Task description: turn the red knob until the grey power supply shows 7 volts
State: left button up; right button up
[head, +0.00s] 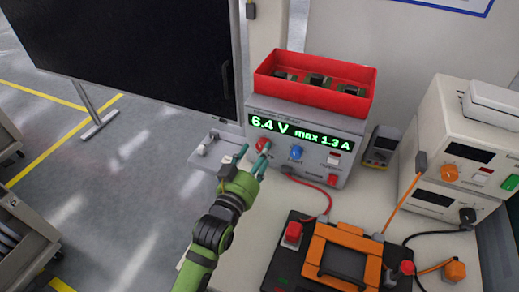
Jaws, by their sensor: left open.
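The grey power supply (345,168) stands on the bench near the middle of the head view. Its green display (300,132) reads 6.4 V and max 1.3 A. The red knob (263,145) is at the left of its front panel, with a blue knob (296,153) to its right. My left gripper (250,158) is open, its teal fingertips just in front of and below the red knob. I cannot tell whether a finger touches the knob. My right gripper is not in view.
A red bin (312,92) with dark parts sits on the supply. A red lead runs to a black and orange device (343,254) in front. White instruments (450,130) stand at the right, and a multimeter (381,147) beside the supply. A dark screen (130,45) is at the left.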

pick_arm(q)
jog(key=shift+w+d, duration=0.25)
jog(key=shift+w, duration=0.35)
jog(key=c, duration=1.1)
jog(key=shift+r+m+p, duration=0.3)
jog(key=shift+m+p, duration=0.4)
jog(key=shift+p, duration=0.05)
jog(key=shift+c, duration=0.2)
jog(key=shift+f+m, duration=0.1)
jog(key=shift+m, duration=0.2)
jog(key=o, duration=1.1)
jog(key=shift+w+f, duration=0.1)
